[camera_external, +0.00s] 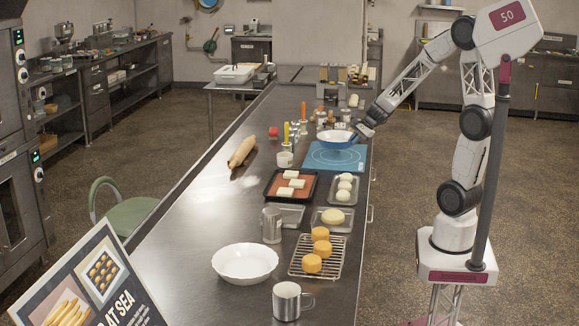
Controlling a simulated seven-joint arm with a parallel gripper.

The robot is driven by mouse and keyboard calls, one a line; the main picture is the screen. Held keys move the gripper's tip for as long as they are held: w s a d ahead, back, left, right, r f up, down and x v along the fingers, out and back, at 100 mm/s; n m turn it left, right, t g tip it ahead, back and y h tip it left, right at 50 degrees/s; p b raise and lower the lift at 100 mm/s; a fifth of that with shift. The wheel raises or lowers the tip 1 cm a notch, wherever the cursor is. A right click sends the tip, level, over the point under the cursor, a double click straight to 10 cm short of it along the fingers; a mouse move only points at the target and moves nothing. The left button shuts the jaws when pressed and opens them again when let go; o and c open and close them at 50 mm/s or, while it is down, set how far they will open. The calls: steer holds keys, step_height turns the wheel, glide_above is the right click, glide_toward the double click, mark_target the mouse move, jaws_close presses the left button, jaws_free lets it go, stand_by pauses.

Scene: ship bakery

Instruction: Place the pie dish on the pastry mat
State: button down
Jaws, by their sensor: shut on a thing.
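A shallow dish, blue outside and pale inside, taken as the pie dish (333,138), is over the far part of the blue pastry mat (327,159). It looks roughly level. I cannot tell whether its base touches the mat or hangs a little above it. My gripper (355,133) reaches in from the right and is shut on the dish's right rim. Its fingertips are too small to make out. The mat has pale ring markings and lies flat on the long steel counter, its near part bare.
A small white cup (285,159) stands left of the mat. Nearer are a baking tray (271,197) with pale squares, a tray of dough balls (343,191), a cooling rack (309,268) and a white fluted dish (245,262). Bottles and jars crowd behind the mat.

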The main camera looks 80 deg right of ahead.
steer(key=shift+f, duration=0.7)
steer(key=shift+f, duration=1.8)
steer(key=c, duration=1.3)
jaws_free()
steer(key=shift+o, duration=0.2)
steer(key=v, duration=1.2)
steer(key=shift+a, duration=0.1)
